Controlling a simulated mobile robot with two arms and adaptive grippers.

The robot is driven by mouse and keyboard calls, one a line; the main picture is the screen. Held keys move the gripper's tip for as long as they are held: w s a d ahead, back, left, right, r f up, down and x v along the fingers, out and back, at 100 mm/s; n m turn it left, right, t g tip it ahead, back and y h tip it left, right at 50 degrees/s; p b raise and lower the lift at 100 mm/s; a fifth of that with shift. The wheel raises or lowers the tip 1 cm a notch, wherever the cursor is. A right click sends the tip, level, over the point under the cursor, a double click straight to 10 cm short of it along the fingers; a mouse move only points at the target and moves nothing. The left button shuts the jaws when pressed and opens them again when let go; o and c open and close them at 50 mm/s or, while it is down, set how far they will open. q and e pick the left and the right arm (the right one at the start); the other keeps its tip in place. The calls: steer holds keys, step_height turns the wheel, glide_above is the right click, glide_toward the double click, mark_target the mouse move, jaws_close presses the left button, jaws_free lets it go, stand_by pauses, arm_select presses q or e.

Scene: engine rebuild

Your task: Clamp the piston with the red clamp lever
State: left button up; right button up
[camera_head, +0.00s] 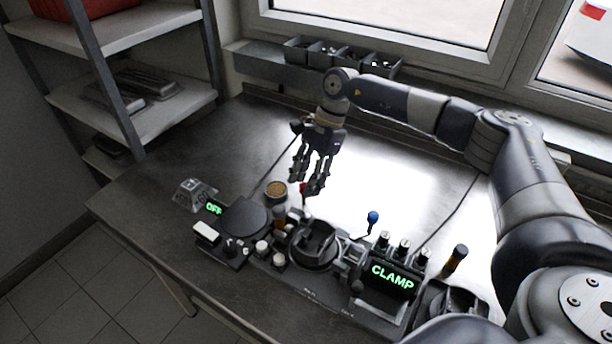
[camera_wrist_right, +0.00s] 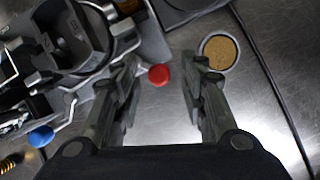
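The red clamp lever's round knob (camera_head: 303,187) shows small behind the fixture, partly hidden by my right gripper (camera_head: 309,186). In the right wrist view the red knob (camera_wrist_right: 159,75) lies between the two finger lines, nearer the left finger, with clear space to the right finger. The right gripper (camera_wrist_right: 163,80) is open and empty. Its fingers point down above the bench. A dark round part in the fixture (camera_head: 314,243), seemingly the piston, also shows in the wrist view (camera_wrist_right: 75,35); its seating is unclear. My left gripper is not in view.
A blue-knobbed lever (camera_head: 373,217) stands right of the fixture, near a display reading CLAMP (camera_head: 392,276). A round brown-filled cup (camera_head: 276,189) stands close to my right fingers. The bench (camera_head: 400,175) behind is clear.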

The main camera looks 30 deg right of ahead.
steer(key=shift+a+f, duration=0.1)
steer(key=shift+f, duration=0.05)
steer(key=shift+c, duration=0.3)
jaws_close()
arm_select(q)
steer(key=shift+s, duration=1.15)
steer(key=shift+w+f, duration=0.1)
